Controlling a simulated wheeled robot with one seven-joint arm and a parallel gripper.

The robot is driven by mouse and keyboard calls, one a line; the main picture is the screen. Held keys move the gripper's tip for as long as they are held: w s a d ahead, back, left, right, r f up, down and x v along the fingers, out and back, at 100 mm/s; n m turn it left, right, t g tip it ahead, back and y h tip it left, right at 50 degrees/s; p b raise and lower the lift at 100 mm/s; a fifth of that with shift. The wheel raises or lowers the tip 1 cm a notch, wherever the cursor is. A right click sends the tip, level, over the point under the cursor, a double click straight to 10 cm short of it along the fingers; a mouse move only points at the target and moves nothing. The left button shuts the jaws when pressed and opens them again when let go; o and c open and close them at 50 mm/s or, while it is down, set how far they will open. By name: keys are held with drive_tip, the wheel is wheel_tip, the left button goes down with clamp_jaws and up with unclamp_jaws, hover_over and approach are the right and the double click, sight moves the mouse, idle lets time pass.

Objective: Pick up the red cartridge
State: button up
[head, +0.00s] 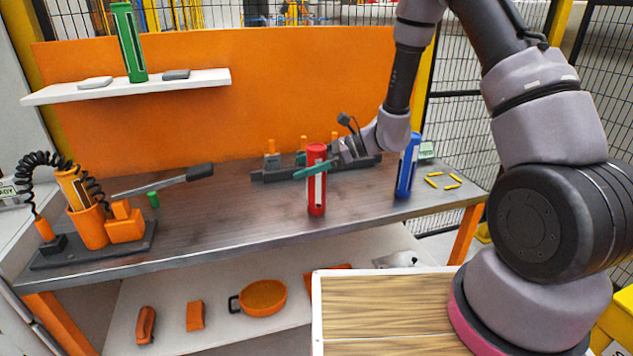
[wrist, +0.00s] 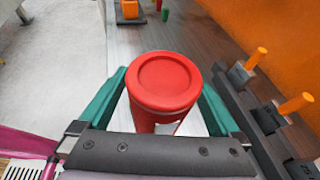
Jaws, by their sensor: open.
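The red cartridge (head: 317,197) stands upright on the workbench near its front edge, with a pale label on its side. In the wrist view its round red top (wrist: 163,82) lies between the two green fingers. My gripper (head: 316,168) is open, with its fingers at the upper part of the cartridge, one on each side. In the wrist view my gripper (wrist: 163,98) shows a narrow gap on the left of the cartridge; I cannot tell whether the right finger touches it.
A blue cartridge (head: 407,166) stands to the right, near several yellow sticks (head: 442,181). A dark rack (head: 275,173) with orange pegs lies behind. An orange holder (head: 90,228) with a coiled cable is at left. A green cartridge (head: 130,42) stands on the white shelf (head: 205,82).

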clamp_jaws()
idle(0.3)
